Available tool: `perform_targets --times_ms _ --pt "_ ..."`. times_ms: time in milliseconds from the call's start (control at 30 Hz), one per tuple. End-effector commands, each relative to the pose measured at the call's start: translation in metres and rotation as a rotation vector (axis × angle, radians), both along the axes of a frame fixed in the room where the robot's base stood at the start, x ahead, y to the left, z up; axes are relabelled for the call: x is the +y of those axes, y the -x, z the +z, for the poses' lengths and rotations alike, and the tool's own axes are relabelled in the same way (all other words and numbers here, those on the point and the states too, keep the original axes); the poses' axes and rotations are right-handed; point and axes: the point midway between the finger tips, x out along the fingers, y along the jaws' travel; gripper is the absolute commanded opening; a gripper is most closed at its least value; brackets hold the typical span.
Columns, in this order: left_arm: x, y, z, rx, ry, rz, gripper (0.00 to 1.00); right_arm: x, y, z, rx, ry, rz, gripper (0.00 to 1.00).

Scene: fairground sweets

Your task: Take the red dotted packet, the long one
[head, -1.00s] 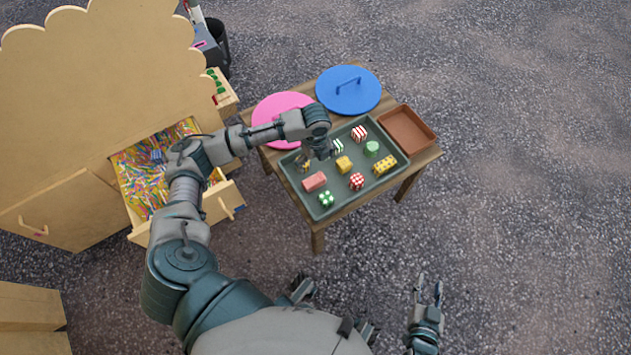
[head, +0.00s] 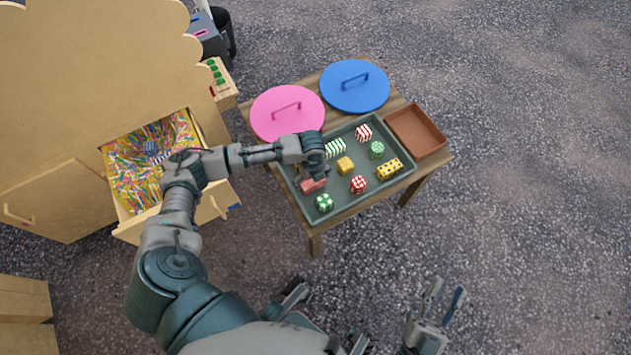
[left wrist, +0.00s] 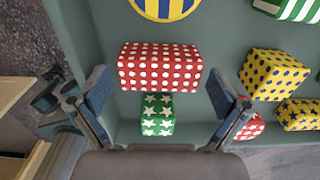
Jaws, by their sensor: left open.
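The long red packet with white dots (left wrist: 160,67) lies in the green-grey tray (left wrist: 215,25). It also shows in the head view (head: 312,187), partly covered by my left gripper (head: 315,174). In the left wrist view, my left gripper (left wrist: 156,90) is open. Its two fingers are spread on either side of the packet's near edge, with nothing held. My right gripper (head: 440,303) is open and empty, well away from the table.
A green starred packet (left wrist: 157,114) lies just near the long red one. Yellow dotted packets (left wrist: 273,75) and a green striped one (head: 335,148) share the tray. A pink lid (head: 287,113), a blue lid (head: 354,86) and an empty brown tray (head: 417,132) surround it.

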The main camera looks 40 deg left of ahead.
Motion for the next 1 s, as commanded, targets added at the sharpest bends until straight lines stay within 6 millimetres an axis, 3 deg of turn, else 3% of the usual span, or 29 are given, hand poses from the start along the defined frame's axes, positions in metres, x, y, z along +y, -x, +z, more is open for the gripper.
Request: perform_targets --times_ms 33,133,433,633,1000 --pt "0.0 0.001 -0.011 0.004 0.0 0.0 1.0 -0.001 0.003 0.001 -0.038 -0.014 -0.001 0.4" --pt "0.0 0.001 -0.018 0.002 0.0 -0.001 1.0 -0.002 0.009 0.009 -0.101 -0.035 -0.001 0.4" --pt "-0.001 0.0 -0.018 -0.002 -0.001 -0.001 1.0 -0.003 0.013 0.016 -0.137 -0.047 -0.003 0.4" --pt "-0.001 0.0 -0.018 -0.001 -0.001 0.0 0.53 -0.002 0.011 0.014 -0.131 -0.045 -0.003 0.4" --pt "0.0 0.0 -0.015 -0.002 0.0 0.0 0.52 -0.002 0.01 0.015 -0.123 -0.041 -0.002 0.4"
